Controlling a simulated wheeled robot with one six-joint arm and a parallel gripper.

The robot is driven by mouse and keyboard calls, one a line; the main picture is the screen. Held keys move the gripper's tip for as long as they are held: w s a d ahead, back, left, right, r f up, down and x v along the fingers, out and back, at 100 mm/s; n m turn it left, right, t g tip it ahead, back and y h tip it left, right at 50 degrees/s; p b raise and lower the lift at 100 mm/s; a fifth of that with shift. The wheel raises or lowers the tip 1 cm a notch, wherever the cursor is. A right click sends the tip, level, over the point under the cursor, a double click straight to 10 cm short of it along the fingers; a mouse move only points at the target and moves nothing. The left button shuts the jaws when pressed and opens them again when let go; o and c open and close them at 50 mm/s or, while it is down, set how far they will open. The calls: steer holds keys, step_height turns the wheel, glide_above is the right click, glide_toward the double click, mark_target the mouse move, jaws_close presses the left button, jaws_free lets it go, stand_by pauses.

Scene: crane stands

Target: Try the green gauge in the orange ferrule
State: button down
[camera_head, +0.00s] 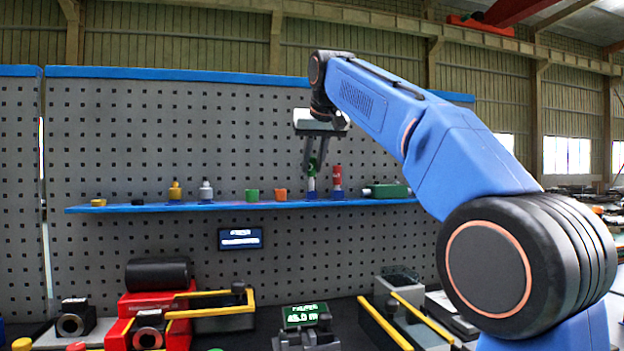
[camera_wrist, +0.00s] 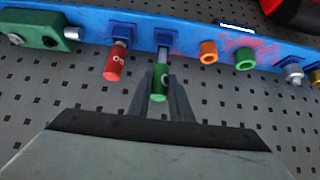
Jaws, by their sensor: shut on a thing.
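The green gauge (camera_wrist: 159,83) stands upright with its metal pin reaching down to a blue holder (camera_wrist: 165,40) on the shelf; whether the pin is seated cannot be told. My gripper (camera_wrist: 160,88) is shut on its green handle from above. The gauge also shows in the head view (camera_head: 311,169), under my gripper (camera_head: 313,163). The orange ferrule (camera_head: 281,194) stands on the shelf just left of the gauge, its open bore visible in the wrist view (camera_wrist: 208,51).
A red gauge (camera_head: 337,178) stands close to the right of the green one. A green ferrule (camera_head: 252,195) is left of the orange one. A green box (camera_head: 388,191) lies at the right on the blue shelf (camera_head: 220,206). A pegboard (camera_head: 120,140) rises behind.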

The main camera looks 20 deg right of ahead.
steer(key=shift+r, duration=1.5)
stand_by(0.5)
